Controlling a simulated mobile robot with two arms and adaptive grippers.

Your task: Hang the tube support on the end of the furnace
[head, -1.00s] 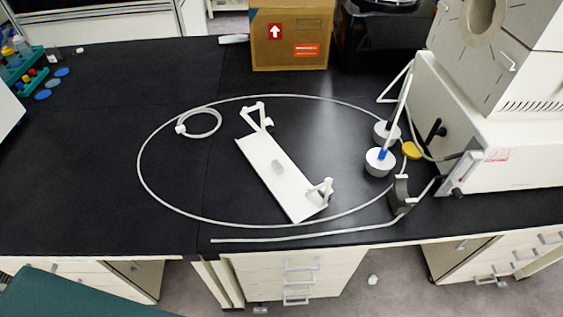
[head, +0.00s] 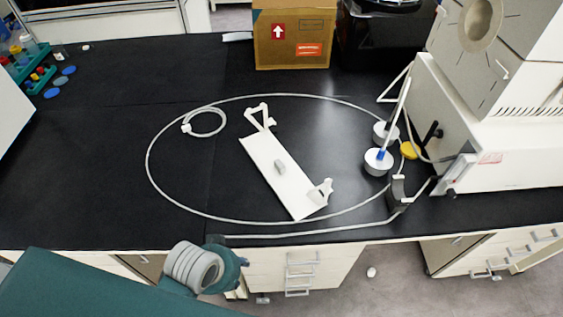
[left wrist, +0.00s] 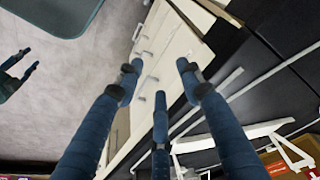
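A white plate with an upright bracket at each end, which looks like the tube support (head: 275,175), lies at a slant on the black bench; part of it shows at lower right in the left wrist view (left wrist: 235,138). The furnace (head: 495,150) is the white unit at the right, with a round opening (head: 480,22). My right gripper (left wrist: 30,58) appears partly, fingers apart.
A thin white tube (head: 150,170) loops around the plate. Two white round plugs (head: 377,163) and a yellow disc (head: 410,150) sit near the furnace. A cardboard box (head: 292,35) stands at the back.

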